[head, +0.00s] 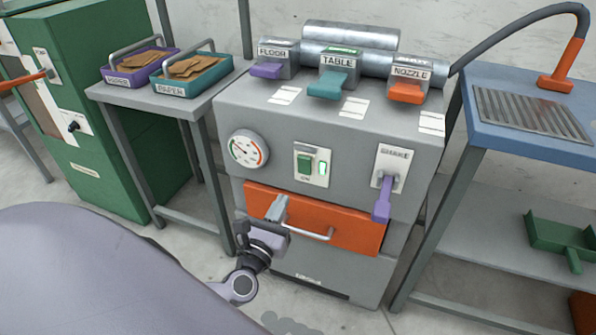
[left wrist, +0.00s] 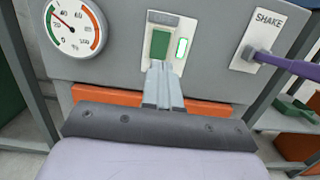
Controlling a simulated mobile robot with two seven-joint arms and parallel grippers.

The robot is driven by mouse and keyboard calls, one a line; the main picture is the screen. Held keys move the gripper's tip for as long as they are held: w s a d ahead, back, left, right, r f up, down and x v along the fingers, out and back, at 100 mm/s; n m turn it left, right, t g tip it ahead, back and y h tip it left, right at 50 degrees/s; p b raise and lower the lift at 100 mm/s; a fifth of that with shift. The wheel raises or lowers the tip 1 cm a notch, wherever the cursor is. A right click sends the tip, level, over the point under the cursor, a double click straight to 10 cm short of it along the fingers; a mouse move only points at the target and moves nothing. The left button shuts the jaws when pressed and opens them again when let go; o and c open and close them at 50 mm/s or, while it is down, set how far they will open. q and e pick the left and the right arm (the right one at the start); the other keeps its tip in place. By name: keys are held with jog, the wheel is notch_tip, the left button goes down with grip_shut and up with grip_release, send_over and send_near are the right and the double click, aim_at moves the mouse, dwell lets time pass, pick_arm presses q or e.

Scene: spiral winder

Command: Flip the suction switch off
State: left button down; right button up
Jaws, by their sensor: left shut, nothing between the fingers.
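The suction switch is a green rocker (head: 304,163) on a white plate (head: 314,153) on the front of the grey machine. A lit green lamp (head: 323,169) is beside it. My left gripper (head: 278,205) is shut and empty, in front of the orange drawer, below and left of the switch in the head view. In the left wrist view the shut fingers (left wrist: 160,82) point up toward the green rocker (left wrist: 160,44), just below it in the picture. I cannot tell whether they touch the plate. My right gripper is out of view.
A dial gauge (head: 249,149) is left of the switch, and a purple-handled SHAKE lever (head: 384,200) is right of it. The orange drawer (head: 350,227) has a protruding bar handle (head: 310,232). FLOOR, TABLE and NOZZLE levers line the top. Side tables flank the machine.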

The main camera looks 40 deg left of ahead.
aim_at(303, 162)
pick_arm(q)
jog(key=x, duration=1)
jog(key=shift+w+a+b, duration=0.1)
jog(key=shift+b, duration=0.25)
jog(key=shift+w, duration=0.3)
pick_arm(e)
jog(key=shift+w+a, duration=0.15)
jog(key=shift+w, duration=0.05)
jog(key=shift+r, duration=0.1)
